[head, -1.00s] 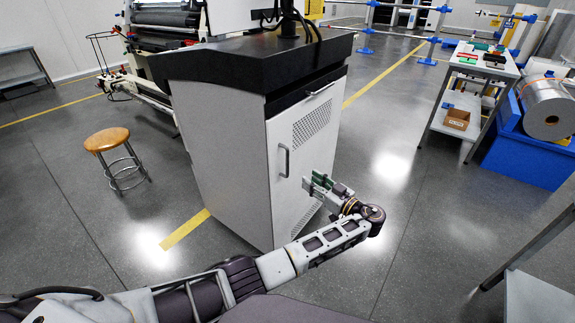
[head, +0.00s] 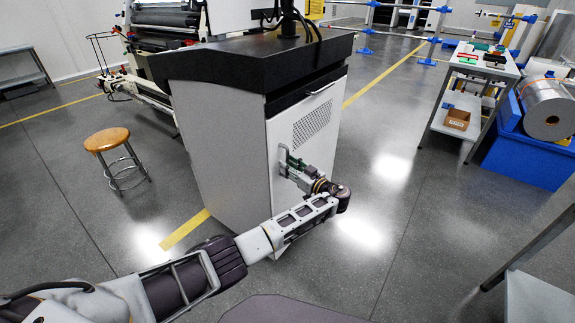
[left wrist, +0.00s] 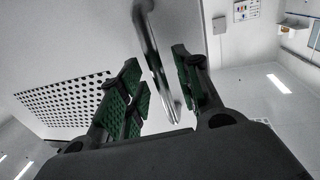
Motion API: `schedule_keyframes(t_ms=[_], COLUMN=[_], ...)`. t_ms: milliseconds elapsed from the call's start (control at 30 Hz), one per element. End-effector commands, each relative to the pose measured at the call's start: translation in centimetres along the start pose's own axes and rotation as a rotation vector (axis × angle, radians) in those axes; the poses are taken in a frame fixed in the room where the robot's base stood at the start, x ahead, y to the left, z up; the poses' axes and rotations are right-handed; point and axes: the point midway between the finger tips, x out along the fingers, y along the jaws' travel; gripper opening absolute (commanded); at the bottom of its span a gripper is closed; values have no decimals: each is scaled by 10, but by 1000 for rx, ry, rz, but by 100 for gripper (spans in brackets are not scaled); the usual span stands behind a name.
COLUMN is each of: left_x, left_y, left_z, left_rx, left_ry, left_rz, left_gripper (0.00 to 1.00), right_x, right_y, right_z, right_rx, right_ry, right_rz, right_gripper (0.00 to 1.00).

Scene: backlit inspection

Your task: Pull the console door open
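The grey console (head: 220,130) stands in the middle of the head view with a black top. Its light door (head: 318,118) faces right, looks closed, and has a perforated vent. The metal bar handle (head: 283,158) is on the door's left side, partly hidden by my left gripper (head: 287,163). In the left wrist view the handle (left wrist: 152,50) runs down between the green-padded fingers of my left gripper (left wrist: 160,95). The fingers are spread, with visible gaps beside the bar. My right gripper is in neither view.
A wooden-topped stool (head: 107,140) stands left of the console. A blue bin (head: 525,158) and a workbench (head: 487,66) are at the right. A grey table (head: 535,300) edges in at lower right. The floor in front of the door is clear.

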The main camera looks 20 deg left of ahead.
Motion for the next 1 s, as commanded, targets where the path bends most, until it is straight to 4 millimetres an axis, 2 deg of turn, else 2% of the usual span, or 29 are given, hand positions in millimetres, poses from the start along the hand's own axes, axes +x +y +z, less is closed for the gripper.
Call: schedule_keyframes(t_ms=[200,500,767,1000], left_x=[11,12,12,12], left_y=[0,0,0,0], left_z=[0,0,0,0], left_rx=[0,0,0,0], left_ry=[-1,-1,-1,-1], left_rz=[1,1,1,1], left_gripper=[34,34,2,0], right_x=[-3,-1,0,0], right_y=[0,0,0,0], right_z=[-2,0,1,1], right_rx=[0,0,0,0], right_ry=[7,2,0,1], right_rz=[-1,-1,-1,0], right_gripper=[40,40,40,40])
